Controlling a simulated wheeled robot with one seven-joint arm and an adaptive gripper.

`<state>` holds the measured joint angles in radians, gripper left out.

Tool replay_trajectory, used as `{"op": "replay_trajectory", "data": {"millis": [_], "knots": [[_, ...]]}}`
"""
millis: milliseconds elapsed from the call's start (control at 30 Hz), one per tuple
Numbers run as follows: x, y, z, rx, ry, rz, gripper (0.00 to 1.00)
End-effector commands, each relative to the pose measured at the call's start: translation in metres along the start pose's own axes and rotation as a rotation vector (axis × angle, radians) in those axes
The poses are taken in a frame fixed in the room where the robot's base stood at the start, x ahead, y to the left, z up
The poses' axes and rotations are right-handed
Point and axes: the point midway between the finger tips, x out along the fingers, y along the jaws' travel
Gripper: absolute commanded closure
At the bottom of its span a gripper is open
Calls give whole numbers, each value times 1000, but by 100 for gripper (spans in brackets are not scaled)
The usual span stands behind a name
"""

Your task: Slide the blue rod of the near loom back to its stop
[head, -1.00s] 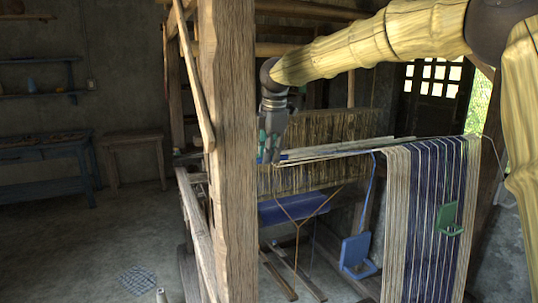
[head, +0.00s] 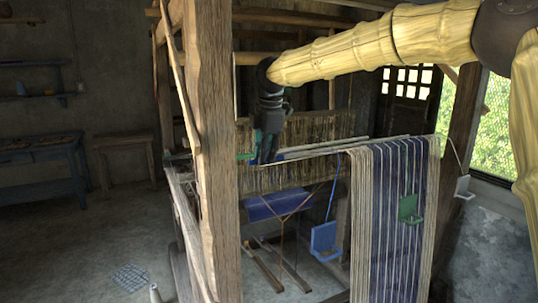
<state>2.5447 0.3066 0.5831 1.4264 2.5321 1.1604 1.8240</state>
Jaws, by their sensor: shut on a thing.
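The near loom (head: 212,150) is a wooden frame with a tall post in front and striped blue and white warp (head: 390,220) hanging at the right. My gripper (head: 265,158) points down at the left end of pale sticks above the warp. Its fingers are closed there, and a short blue piece, seemingly the blue rod (head: 291,155), shows just right of them. The fingers hide the gripped part. A small green piece (head: 245,156) shows left of the fingers. The rod's stop cannot be made out.
A blue bracket (head: 325,240) hangs on a blue cord, and a green bracket (head: 409,208) lies against the warp. A blue cloth roll (head: 272,206) is below. The front post stands close left of my gripper.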

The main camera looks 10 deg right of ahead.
Motion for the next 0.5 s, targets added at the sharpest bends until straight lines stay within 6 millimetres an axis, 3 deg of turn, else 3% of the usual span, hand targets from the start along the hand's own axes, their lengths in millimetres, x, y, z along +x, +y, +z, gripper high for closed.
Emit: {"op": "replay_trajectory", "data": {"millis": [67,100,200,500], "knots": [[0,-2,0,-1,0,-5,100],[0,-1,-1,-1,0,-5,82],[0,-1,-1,-2,0,-6,64],[0,-1,-1,-1,0,-4,63]]}}
